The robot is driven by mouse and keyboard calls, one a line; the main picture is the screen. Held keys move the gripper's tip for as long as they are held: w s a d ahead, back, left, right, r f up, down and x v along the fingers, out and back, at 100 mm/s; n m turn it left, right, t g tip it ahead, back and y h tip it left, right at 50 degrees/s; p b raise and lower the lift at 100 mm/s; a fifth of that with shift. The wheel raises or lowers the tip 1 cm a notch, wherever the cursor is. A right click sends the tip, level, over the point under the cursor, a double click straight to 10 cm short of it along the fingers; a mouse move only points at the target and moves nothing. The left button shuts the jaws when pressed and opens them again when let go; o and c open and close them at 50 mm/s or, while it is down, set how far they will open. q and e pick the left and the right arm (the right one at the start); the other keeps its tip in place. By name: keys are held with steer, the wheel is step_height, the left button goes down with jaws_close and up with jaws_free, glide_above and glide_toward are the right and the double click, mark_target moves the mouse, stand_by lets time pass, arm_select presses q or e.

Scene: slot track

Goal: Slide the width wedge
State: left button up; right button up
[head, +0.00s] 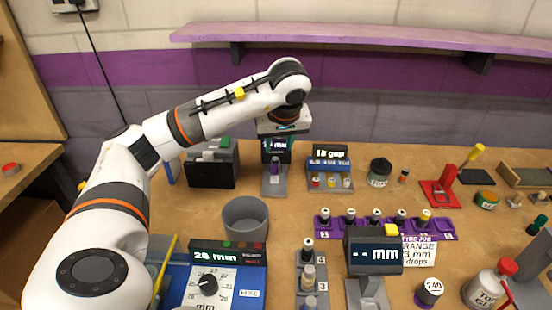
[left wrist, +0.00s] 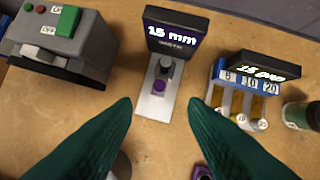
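The width device has a dark display (left wrist: 175,38) reading "15 mm", with a small label below it that seems to say width. Its pale grey base (left wrist: 152,105) runs towards me and carries a purple piece (left wrist: 158,86) with a dark knob (left wrist: 166,67) behind it. In the head view the base (head: 274,187) and purple piece (head: 276,165) stand at the back middle of the table. My left gripper (left wrist: 160,106) is open, its two dark green fingers apart, with nothing visible between them. In the head view my wrist hangs over the device and mostly hides the fingers. My right gripper is not in view.
A dark grey box (head: 212,170) stands left of the device, and a blue slotted unit (head: 329,166) stands right. A grey cup (head: 245,217) is in front. A purple rack (head: 387,222) of several knobs and a display stand (head: 374,250) are nearer me.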

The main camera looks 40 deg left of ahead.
mark_target(275, 166)
arm_select(q)
steer(key=x, duration=1)
steer(key=shift+f, duration=0.1)
jaws_close()
